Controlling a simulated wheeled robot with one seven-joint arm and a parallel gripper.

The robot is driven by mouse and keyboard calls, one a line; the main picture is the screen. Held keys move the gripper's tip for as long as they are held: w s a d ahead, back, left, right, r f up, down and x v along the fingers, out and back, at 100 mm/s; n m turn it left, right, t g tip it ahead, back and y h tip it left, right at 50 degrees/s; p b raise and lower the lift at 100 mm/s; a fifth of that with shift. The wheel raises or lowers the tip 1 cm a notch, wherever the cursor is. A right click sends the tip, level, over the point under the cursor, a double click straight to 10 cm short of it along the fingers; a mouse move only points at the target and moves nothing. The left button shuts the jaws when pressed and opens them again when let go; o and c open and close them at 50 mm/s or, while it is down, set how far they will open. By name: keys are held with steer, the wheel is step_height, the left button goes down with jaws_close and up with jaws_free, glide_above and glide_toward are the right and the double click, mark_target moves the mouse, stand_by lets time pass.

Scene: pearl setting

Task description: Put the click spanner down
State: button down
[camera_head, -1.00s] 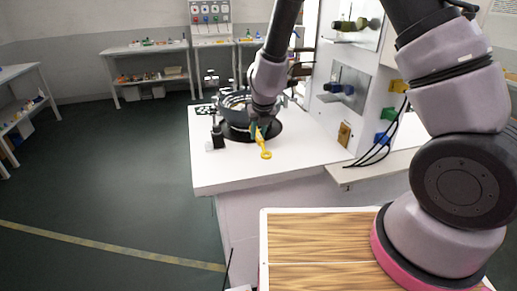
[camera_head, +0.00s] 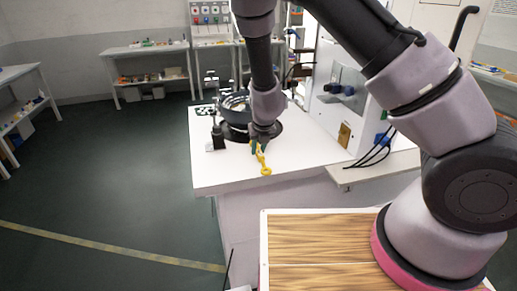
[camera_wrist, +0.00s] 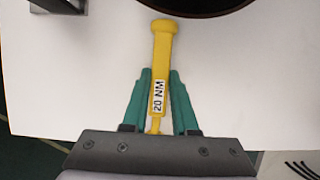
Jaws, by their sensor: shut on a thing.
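The click spanner is yellow and carries a white label reading 20 NM; it shows in the wrist view (camera_wrist: 161,50) and in the head view (camera_head: 265,168). My gripper (camera_wrist: 158,85) has its green fingers on either side of the spanner's shaft and is shut on it. In the head view, my gripper (camera_head: 258,148) is over the front part of the white table (camera_head: 225,175). Part of the spanner is hidden behind the gripper body. I cannot tell whether the spanner touches the table top.
A dark round bowl-like thing (camera_head: 236,108) on a black disc stands behind the gripper. A small black stand (camera_head: 217,135) is to the left. A white upright panel (camera_head: 340,110) and black cables (camera_head: 372,155) are to the right. The table's front left is clear.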

mark_target(262, 159)
steer(key=c, duration=0.7)
jaws_free()
steer(key=shift+v, duration=6.05)
